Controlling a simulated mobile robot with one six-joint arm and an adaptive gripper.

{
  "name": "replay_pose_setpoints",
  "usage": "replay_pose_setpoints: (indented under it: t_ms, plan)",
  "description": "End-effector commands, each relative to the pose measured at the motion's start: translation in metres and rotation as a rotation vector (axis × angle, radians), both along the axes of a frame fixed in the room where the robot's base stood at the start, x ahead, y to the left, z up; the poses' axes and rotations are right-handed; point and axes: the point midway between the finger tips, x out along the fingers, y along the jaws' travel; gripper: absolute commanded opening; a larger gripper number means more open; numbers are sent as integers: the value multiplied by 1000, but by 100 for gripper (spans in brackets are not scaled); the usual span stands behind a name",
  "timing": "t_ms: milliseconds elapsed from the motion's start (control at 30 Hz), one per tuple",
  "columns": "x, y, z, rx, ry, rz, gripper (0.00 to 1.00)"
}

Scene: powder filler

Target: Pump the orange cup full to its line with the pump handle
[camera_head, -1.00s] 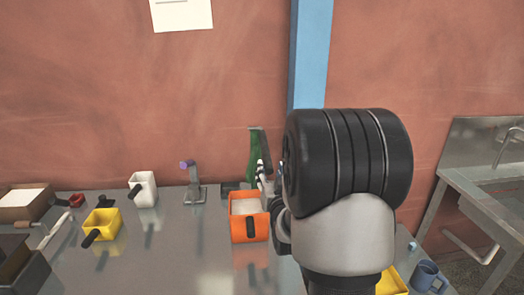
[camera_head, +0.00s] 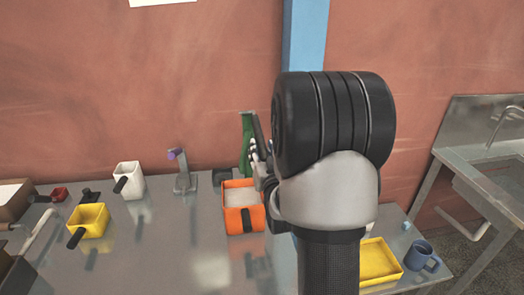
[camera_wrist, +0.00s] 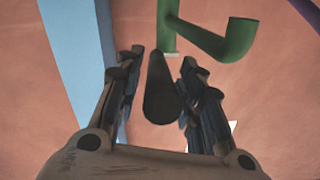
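The orange cup (camera_head: 243,219) stands on the metal table with its black handle toward me and pale powder (camera_head: 241,196) inside. Its fill line cannot be made out. Behind it rises the green pump body (camera_head: 246,140), with a dark pump handle (camera_head: 258,127) leaning beside it. My gripper (camera_head: 257,160) is at this handle, partly hidden by my own arm. In the wrist view the dark handle (camera_wrist: 160,90) lies between the two fingers, with a visible gap on each side. The gripper is open around it. Green pipe (camera_wrist: 236,42) shows beyond the fingers.
A white cup (camera_head: 130,178), a yellow cup (camera_head: 90,220) and a stand with a purple top (camera_head: 184,180) are to the left. A yellow tray (camera_head: 378,262) and a blue mug (camera_head: 421,256) are at the right. The table's middle is clear.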

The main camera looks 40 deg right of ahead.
Motion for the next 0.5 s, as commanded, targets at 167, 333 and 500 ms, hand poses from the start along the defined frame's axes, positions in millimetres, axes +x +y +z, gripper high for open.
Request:
replay_pose_setpoints:
  t_ms: [167,333,500]
  plan:
    - [0,0,0,0,0,0,20]
    - [0,0,0,0,0,0,9]
    - [0,0,0,0,0,0,0]
